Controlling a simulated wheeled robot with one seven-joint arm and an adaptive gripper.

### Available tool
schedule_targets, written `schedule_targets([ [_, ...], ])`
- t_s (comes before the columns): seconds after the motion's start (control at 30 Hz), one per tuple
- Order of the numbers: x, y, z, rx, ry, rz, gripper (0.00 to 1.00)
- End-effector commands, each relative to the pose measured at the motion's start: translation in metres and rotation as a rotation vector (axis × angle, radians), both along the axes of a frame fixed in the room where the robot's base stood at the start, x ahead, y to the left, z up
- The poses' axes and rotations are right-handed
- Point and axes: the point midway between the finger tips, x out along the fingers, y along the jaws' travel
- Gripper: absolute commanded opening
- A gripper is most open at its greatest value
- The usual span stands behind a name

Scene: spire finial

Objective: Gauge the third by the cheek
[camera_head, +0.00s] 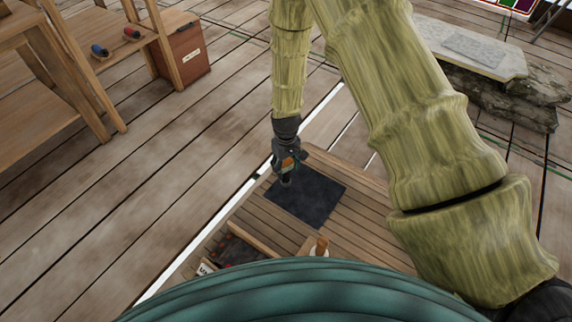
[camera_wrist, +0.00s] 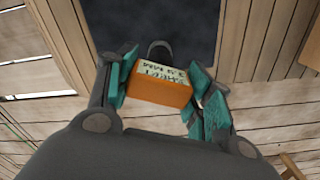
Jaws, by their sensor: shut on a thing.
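My gripper (camera_head: 287,168) is over the left corner of a dark square mat (camera_head: 318,200). In the wrist view, my gripper (camera_wrist: 162,92) has its teal-padded fingers on both sides of an orange block (camera_wrist: 158,94) and is shut on it. The block has a pale label with dark lettering, upside down and hard to read. A dark grey loop (camera_wrist: 160,47) shows just beyond the block, against the mat (camera_wrist: 195,30). I cannot tell whether the loop belongs to the block or whether the held thing touches the mat. No cheek or third piece can be made out.
The mat lies on a slatted wooden top (camera_head: 358,232). A divided tray (camera_head: 262,240) with dark contents and a small wooden-handled thing (camera_head: 320,246) sit at its near side. Shelves with blue (camera_head: 99,50) and red (camera_head: 132,33) items, a brown box (camera_head: 186,55) and a stone slab (camera_head: 475,48) stand farther off.

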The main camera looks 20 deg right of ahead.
Motion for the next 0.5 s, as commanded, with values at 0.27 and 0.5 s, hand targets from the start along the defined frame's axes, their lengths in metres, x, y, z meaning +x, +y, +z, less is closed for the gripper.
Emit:
schedule_targets([
  [0.27,0.0001,0.0000,0.0004,0.000,0.000,0.000,0.77],
  [0.5,-0.0001,0.0000,0.0002,0.000,0.000,0.000,0.77],
])
